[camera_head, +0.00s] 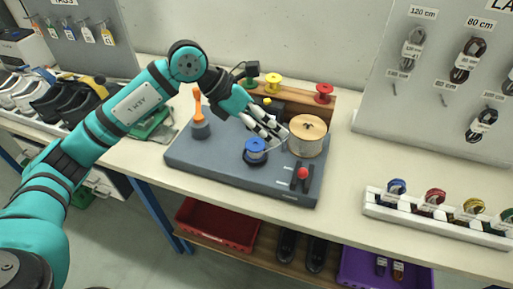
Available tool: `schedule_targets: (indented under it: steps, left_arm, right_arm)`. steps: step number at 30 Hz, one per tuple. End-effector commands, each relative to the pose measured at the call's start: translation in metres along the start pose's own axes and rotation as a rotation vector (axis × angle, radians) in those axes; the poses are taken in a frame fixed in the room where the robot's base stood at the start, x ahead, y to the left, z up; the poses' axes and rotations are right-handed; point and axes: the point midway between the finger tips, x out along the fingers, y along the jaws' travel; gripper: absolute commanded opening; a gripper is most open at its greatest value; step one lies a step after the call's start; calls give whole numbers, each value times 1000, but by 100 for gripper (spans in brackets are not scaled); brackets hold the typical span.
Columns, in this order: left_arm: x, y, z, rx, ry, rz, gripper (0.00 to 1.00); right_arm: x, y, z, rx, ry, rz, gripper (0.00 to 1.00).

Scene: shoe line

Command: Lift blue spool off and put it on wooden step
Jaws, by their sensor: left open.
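The blue spool (256,147) sits on a dark round seat on the front middle of the grey machine base (215,158). My left gripper (281,135) is open and empty, with its pale fingers just above and to the right of the spool. I see no grip on the spool. The wooden step (298,94) stands behind the machine and carries a green spool (250,83), a yellow spool (272,83) and a red spool (323,93). My left forearm and wrist hide part of the machine. My right gripper is not in view.
A wide tan-topped drum (307,136) stands right of the gripper. A red-knobbed lever (302,175) is at the front right, and an orange-handled part (199,115) at the left. A white rack (412,211) of colored spools lies right. The table between is clear.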

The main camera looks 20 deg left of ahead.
Motion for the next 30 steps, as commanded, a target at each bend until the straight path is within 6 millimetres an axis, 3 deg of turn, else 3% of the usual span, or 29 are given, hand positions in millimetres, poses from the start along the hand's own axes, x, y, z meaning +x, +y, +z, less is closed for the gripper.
schedule_targets:
  steps: [1, 3, 6, 9, 24, 30]
  left_arm:
    - [-18, 23, -9, 16, 81, 98, 82]
    - [-38, 46, -22, 20, 175, 197, 82]
    - [-58, 64, -33, 13, 256, 281, 82]
    - [-61, 72, -39, 8, 289, 310, 82]
    - [29, 100, -65, 8, 289, 306, 82]
    - [46, 106, -70, 9, 286, 308, 82]
  right_arm:
    - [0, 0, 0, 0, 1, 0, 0]
    - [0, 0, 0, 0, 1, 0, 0]
    - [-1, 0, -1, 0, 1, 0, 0]
    - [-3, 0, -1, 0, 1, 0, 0]
    - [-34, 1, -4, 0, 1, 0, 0]
    - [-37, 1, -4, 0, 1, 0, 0]
